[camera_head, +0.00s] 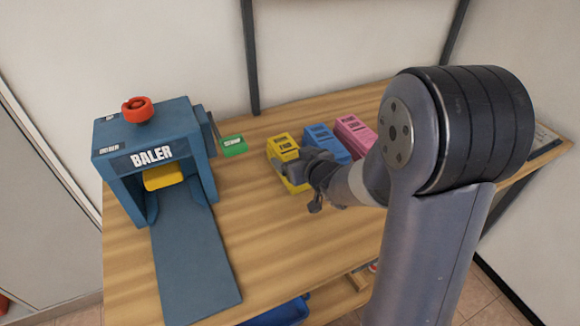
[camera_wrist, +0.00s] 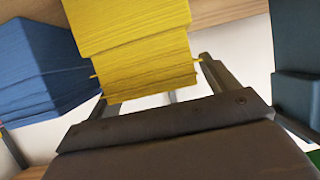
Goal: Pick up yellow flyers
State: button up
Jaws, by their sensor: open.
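The yellow flyers (camera_head: 283,142) are a stack on the wooden table, left of the blue and pink stacks. My gripper (camera_head: 300,170) is at the near side of the yellow stack and hides part of it. In the wrist view the yellow flyers (camera_wrist: 135,45) lie between the two fingers of my gripper (camera_wrist: 155,82), which is open. A thin yellow band end shows at each side of the stack. Whether a finger touches the stack I cannot tell.
Blue flyers (camera_head: 327,141) and pink flyers (camera_head: 355,132) stand close on the right. A green stamp pad (camera_head: 233,146) lies between. The table's front middle is clear.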

jog(key=shift+w+a+f, duration=0.15)
jog(key=shift+w, duration=0.2)
jog(key=c, duration=1.7)
jog(key=shift+c, duration=0.2)
